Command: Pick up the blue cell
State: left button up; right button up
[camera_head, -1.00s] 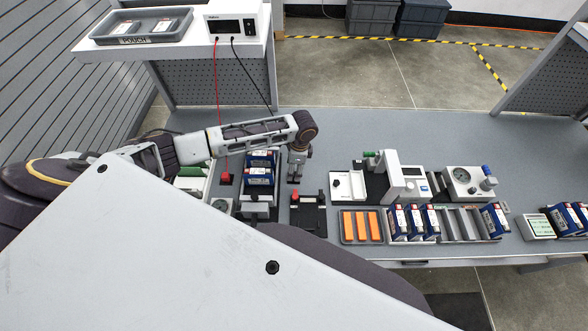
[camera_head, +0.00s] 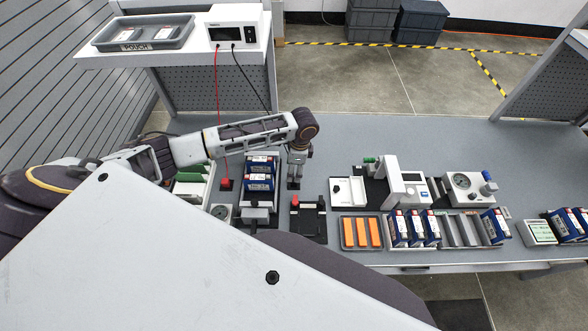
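Several blue cells with white labels stand on the bench. Two or more blue cells (camera_head: 260,173) sit in a holder left of my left gripper. More blue cells (camera_head: 414,229) stand in a slotted rack, with a single blue cell (camera_head: 495,226) at its right end. Further blue cells (camera_head: 566,226) are at the far right edge. My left gripper (camera_head: 294,184) points down over the bench, just right of the holder and apart from it. Its fingers are too small to judge, and I see nothing clearly held. My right gripper is not in view.
An orange-filled tray (camera_head: 361,233) lies left of the rack. A white instrument (camera_head: 405,183) and a gauge unit (camera_head: 469,187) stand behind it. A black fixture with a red part (camera_head: 308,216) is in front of my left gripper. The rear bench is clear.

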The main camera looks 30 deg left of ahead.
aim_at(255, 164)
jog(key=k+l, duration=0.5)
jog(key=k, duration=0.2)
jog(key=k+l, duration=0.45)
jog(key=k, duration=0.2)
